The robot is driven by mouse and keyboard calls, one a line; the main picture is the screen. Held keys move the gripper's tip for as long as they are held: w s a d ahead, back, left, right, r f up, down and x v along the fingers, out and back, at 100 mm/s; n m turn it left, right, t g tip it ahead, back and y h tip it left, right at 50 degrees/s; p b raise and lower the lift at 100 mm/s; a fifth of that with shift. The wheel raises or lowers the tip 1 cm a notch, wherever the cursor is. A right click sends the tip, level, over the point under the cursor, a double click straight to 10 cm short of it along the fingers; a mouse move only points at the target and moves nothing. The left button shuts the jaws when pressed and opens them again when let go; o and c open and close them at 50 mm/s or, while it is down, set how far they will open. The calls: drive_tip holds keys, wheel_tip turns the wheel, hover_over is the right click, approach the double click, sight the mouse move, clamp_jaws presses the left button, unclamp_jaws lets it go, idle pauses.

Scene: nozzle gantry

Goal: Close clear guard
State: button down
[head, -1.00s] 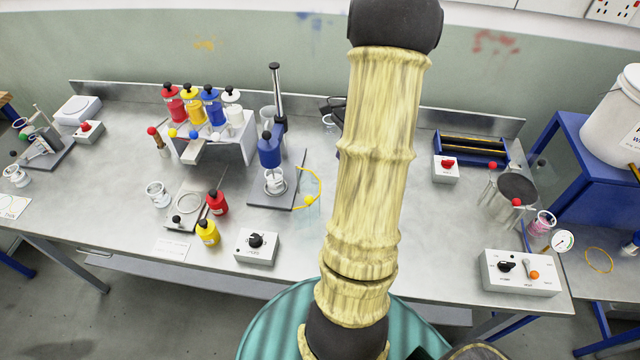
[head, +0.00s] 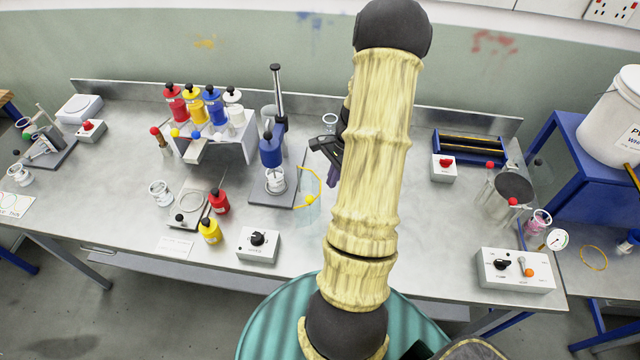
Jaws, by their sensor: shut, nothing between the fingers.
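The clear guard (head: 313,208) is a see-through curved panel with a yellow upper rim and a yellow ball knob (head: 310,200). It stands swung out to the right of the blue nozzle unit (head: 271,151), whose front is uncovered. A clear jar (head: 275,181) sits under the nozzle on the grey base plate (head: 257,193). My gripper (head: 318,146) is the dark shape behind the guard, up and right of it, apart from the knob. It is shut and empty. My pale arm hides part of it.
A rack of coloured bottles (head: 240,148) stands to the left, and a control box with a black knob (head: 258,244) in front. A small glass (head: 330,120) stands behind my gripper.

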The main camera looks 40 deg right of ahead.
drive_tip(key=a, duration=0.1)
drive_tip(key=a+f+p, duration=0.1)
drive_tip(key=a, duration=0.2)
drive_tip(key=shift+w+f+p, duration=0.2)
drive_tip(key=shift+w+p, duration=0.1)
drive_tip(key=shift+p, duration=0.1)
drive_tip(key=shift+a, duration=0.2)
